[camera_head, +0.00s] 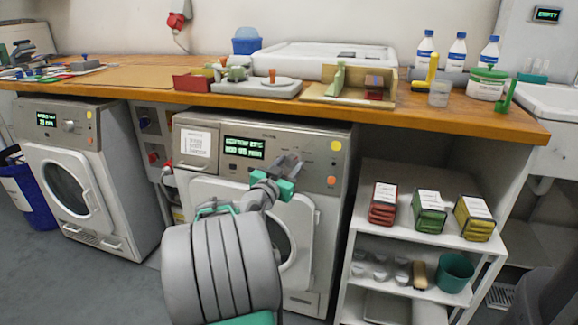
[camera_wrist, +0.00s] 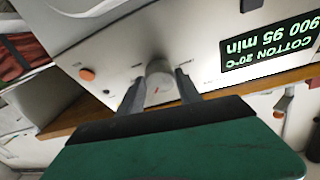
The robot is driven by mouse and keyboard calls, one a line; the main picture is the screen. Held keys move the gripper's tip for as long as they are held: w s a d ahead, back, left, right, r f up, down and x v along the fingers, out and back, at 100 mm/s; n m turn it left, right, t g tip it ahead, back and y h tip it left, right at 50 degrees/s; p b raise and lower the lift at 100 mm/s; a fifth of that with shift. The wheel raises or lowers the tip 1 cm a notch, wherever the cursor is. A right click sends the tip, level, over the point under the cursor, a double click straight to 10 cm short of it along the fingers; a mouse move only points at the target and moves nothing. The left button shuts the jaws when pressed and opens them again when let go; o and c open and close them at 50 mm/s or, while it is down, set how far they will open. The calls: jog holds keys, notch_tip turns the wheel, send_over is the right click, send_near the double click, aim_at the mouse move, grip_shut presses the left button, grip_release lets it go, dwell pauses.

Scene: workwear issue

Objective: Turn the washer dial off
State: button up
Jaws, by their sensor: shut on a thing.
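The washer (camera_head: 312,185) is the grey machine under the middle of the counter, with a lit display (camera_head: 243,147). The wrist view, upside down, shows its display (camera_wrist: 270,45) reading COTTON 20°C, 900, 95 min. The washer dial (camera_wrist: 160,70) is a round grey knob with a small red mark. My gripper (camera_wrist: 159,80) has one finger on each side of the dial and is shut on it. In the head view my gripper (camera_head: 288,167) is at the front panel and hides the dial.
A second machine (camera_head: 85,165) with its own display stands at the left. The wooden counter (camera_head: 420,120) overhangs the washer and carries trays and bottles. A shelf unit (camera_head: 410,240) with coloured packs is close on the right. An orange button (camera_wrist: 87,74) is beside the dial.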

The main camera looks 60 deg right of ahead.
jog(key=n+p, duration=0.1)
jog(key=n+t+p, duration=0.1)
jog(key=n, duration=0.1)
jog(key=shift+s+r, duration=0.15)
jog(key=shift+r, duration=0.05)
jog(key=n+t+p, duration=0.1)
jog(key=n+p, duration=0.3)
jog(key=shift+s+r+n+t, duration=0.1)
jog(key=shift+s+n+t, duration=0.1)
jog(key=shift+n+t, duration=0.15)
jog(key=n+t+p, duration=0.1)
jog(key=n+p, duration=0.1)
jog(key=p, duration=0.1)
jog(key=shift+n+y+p, duration=0.25)
jog(key=shift+y+p, duration=0.05)
jog(key=shift+p, duration=0.1)
jog(key=shift+f+n+t+p, duration=0.25)
jog(key=shift+f+n+p, duration=0.1)
jog(key=shift+n, duration=0.15)
jog(key=o, duration=1.4)
jog(key=shift+r, duration=0.1)
jog(key=shift+c, duration=0.2)
